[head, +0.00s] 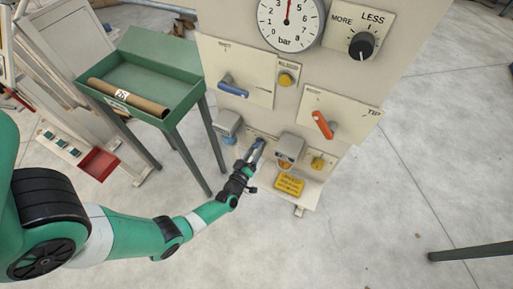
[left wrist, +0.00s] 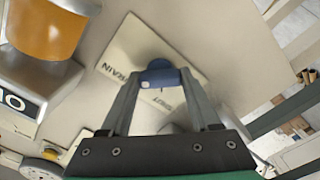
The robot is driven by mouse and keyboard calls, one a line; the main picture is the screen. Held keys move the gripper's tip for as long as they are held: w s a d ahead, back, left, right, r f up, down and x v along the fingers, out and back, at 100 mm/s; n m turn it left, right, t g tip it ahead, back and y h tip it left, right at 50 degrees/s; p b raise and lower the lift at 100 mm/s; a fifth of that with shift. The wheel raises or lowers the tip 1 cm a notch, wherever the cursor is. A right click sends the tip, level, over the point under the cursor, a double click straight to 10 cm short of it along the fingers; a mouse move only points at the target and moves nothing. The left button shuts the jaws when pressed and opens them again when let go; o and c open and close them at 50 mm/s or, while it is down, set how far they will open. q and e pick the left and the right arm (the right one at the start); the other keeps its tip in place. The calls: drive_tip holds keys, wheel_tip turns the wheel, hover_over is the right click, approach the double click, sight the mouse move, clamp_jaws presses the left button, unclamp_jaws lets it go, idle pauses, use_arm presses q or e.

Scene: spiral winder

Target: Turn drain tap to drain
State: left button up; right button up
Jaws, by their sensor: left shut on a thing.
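The drain tap's blue handle (left wrist: 160,76) sits between the two fingertips of my left gripper (left wrist: 165,88) in the left wrist view. The gripper is shut on it. Behind it is a pale plate (left wrist: 118,62) with the word DRAIN, seen upside down. In the head view my left gripper (head: 251,164) reaches the low part of the machine's front panel, at the blue handle (head: 257,147). The fingers partly hide the tap there. My right gripper is not in view.
Above are a blue lever (head: 233,87), an orange lever (head: 322,124), a bar gauge (head: 290,18) and a black knob (head: 361,45). Close right of the tap is a grey-and-orange fitting (head: 287,152). A green tray table (head: 190,80) stands left. Floor at right is mostly clear.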

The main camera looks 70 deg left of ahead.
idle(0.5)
use_arm(q)
drive_tip(key=o, duration=1.4)
drive_tip(key=shift+c, duration=0.2)
drive_tip(key=shift+s+d+r, duration=0.1)
drive_tip(key=shift+s+d, duration=0.1)
drive_tip(key=p+v, duration=0.3)
drive_tip(key=v, duration=0.8)
drive_tip(key=shift+p, duration=0.4)
